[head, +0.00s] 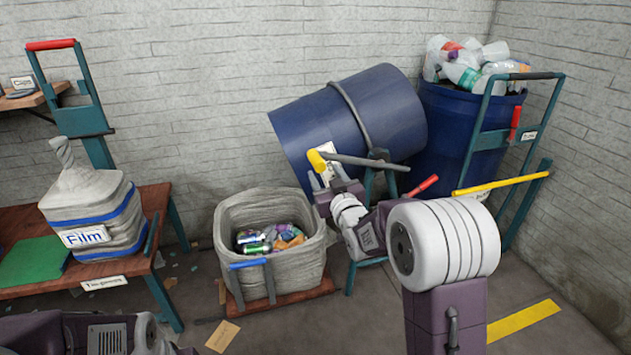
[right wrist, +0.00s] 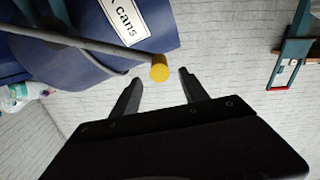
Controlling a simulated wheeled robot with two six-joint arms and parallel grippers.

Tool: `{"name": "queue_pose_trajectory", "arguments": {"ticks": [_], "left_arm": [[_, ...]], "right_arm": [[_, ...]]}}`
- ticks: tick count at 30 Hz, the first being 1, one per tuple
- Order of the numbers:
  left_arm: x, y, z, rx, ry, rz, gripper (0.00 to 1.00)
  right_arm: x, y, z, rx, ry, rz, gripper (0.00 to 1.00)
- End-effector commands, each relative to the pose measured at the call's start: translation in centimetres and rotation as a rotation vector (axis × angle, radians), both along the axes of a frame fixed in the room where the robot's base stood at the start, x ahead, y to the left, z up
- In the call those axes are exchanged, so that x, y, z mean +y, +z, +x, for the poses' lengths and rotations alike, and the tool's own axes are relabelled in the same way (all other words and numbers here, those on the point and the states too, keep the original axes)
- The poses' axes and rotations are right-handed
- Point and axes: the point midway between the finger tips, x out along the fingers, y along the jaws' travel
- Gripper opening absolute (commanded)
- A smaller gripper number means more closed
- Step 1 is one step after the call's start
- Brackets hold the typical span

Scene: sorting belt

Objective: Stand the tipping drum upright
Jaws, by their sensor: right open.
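The blue tipping drum (head: 310,125) hangs tilted on a teal stand in the middle of the head view, its mouth end to the left. A grey band runs around it. A grey lever with a yellow knob (head: 317,160) crosses in front of the drum. The knob (right wrist: 159,68) and the drum's "cans" label (right wrist: 122,28) also show in the right wrist view. My right gripper (head: 318,183) is open just below the yellow knob. In the right wrist view the knob lies just beyond the open fingertips, with nothing between them. Only part of my left arm shows, at the bottom left.
A full blue drum (head: 440,130) of bottles stands at right beside a teal frame with a yellow bar (head: 500,184). A Film bag (head: 100,215) sits on the left table.

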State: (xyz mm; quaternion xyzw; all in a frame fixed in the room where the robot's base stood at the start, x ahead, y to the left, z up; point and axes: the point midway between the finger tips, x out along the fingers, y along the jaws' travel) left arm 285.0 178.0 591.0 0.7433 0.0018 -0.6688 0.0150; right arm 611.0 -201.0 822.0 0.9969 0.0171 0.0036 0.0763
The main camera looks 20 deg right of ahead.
Motion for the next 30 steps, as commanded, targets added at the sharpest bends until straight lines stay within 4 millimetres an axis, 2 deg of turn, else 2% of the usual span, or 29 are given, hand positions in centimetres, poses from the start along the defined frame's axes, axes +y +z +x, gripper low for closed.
{"name": "queue_pose_trajectory", "arguments": {"ticks": [4,7,15,18,23,29,30], "left_arm": [[0.0,0.1,0.0,-0.001,0.0,0.0,0.0],[0.0,-0.2,0.0,-0.001,0.0,0.0,0.0],[0.0,-1.3,0.0,0.0,0.0,0.0,0.0],[0.0,-1.5,0.0,-0.001,0.0,0.0,0.0],[0.0,-1.6,0.0,-0.001,0.0,0.0,0.0],[0.0,-1.6,0.0,-0.001,0.0,0.0,0.0],[0.0,-1.6,0.0,-0.001,0.0,0.0,0.0]], "right_arm": [[0.0,0.1,0.1,0.001,-0.001,0.0,0.52],[0.0,0.0,1.2,0.001,0.0,0.0,0.52],[0.3,-0.1,6.7,0.001,0.0,0.001,0.52],[0.3,0.0,8.0,0.001,0.0,0.0,0.52],[0.3,0.1,9.0,0.002,0.0,0.0,0.52],[0.3,0.1,9.1,0.002,0.0,0.0,0.52],[0.3,0.1,9.0,0.002,0.0,0.0,0.49]]}}
